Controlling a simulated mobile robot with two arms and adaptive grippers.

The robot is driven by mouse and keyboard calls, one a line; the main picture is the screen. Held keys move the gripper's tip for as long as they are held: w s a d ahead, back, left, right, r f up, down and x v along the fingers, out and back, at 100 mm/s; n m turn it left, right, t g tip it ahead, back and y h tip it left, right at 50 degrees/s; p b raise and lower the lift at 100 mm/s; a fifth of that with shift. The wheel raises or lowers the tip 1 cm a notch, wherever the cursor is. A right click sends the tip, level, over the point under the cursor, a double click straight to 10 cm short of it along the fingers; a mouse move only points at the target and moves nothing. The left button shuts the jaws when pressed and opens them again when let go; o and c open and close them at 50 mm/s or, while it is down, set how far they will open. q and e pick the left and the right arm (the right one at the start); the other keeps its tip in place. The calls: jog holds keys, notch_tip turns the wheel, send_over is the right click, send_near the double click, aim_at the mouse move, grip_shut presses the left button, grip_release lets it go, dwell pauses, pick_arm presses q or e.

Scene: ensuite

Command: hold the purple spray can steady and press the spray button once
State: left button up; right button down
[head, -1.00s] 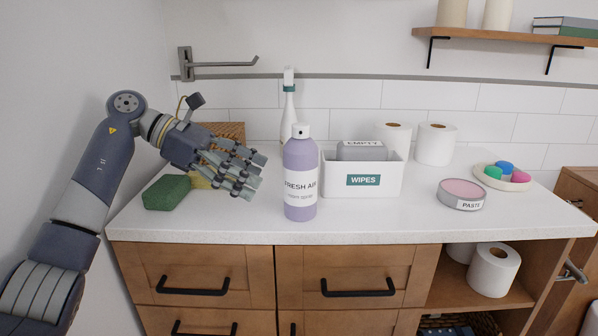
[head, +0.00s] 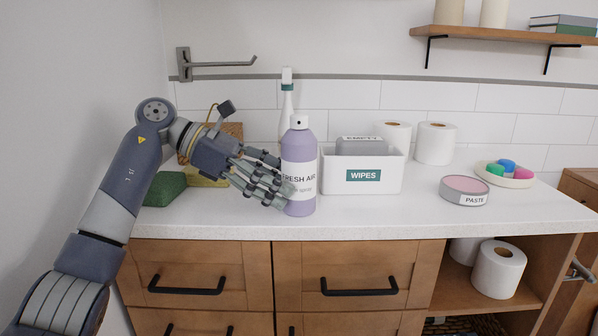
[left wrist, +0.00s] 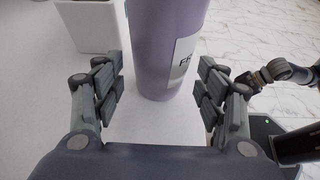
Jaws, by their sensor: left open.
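The purple spray can (head: 299,160) stands upright on the white counter, with a "FRESH AIR" label. Its white spray button (head: 299,121) is on top and uncovered. My left gripper (head: 280,182) is open at the left side of the can, its fingers overlapping the lower label in the head view. In the left wrist view the can (left wrist: 165,45) stands just ahead, between and beyond the open fingers (left wrist: 162,95). The can's top is out of that view. Whether a finger touches the can I cannot tell. My right gripper is not clearly seen in the head view.
A white wipes box (head: 362,176) stands close to the can's right. A white spray bottle (head: 287,105) is behind it. A green sponge (head: 165,189) lies left, and a paste tin (head: 464,191) lies right. The counter's front strip (head: 390,222) is clear.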

pick_arm(q)
jog(key=shift+x, duration=1.65)
jog(key=c, duration=0.6)
jog(key=shift+c, duration=0.2)
